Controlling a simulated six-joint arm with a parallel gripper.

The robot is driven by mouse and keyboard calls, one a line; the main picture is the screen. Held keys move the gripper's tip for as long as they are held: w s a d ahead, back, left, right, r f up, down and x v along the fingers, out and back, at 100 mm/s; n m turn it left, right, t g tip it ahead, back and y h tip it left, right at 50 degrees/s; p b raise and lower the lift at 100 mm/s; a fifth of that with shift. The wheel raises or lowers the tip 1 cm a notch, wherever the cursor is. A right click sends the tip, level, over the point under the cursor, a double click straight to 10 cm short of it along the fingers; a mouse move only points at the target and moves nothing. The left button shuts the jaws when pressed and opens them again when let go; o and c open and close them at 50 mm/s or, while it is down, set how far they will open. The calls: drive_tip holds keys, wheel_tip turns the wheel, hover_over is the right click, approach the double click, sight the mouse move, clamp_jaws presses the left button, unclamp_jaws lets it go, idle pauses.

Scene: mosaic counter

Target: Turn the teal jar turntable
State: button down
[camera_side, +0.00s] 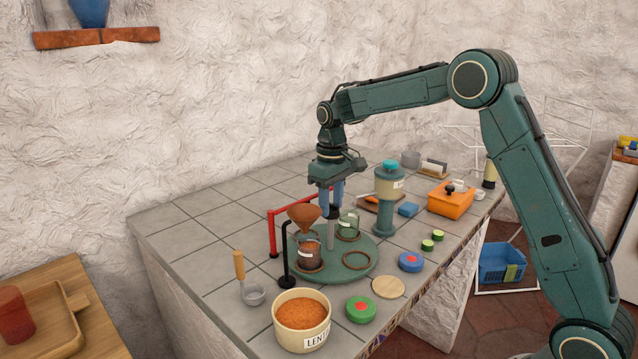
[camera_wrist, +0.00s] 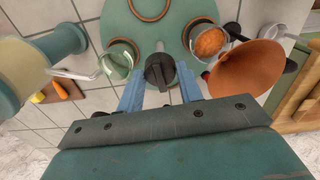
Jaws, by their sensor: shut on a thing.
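The teal turntable (camera_side: 336,274) lies flat on the tiled counter, with several brown rings on it; it also shows in the wrist view (camera_wrist: 180,28). A glass jar with orange lentils (camera_side: 311,254) sits in a ring at the front left. An empty-looking glass jar (camera_side: 349,229) stands in a ring at the back right. Two rings hold no jar. A black knob (camera_wrist: 160,72) tops the grey post at the turntable's centre. My gripper (camera_side: 332,204) points down over the post, its blue fingers (camera_wrist: 160,90) shut on the knob.
A copper funnel (camera_side: 305,215) on a black stand (camera_side: 286,258) hangs over the lentil jar. A red rail (camera_side: 272,232) stands behind. A teal dispenser (camera_side: 385,210) stands close on the right. A lentil bowl (camera_side: 302,316), green lid (camera_side: 361,309) and wooden disc (camera_side: 389,287) lie in front.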

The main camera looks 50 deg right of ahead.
drive_tip(key=shift+n, duration=2.1)
drive_tip(key=shift+r+n, duration=0.1)
drive_tip(key=shift+n, duration=6.4)
drive_tip(key=c, duration=1.2)
unclamp_jaws()
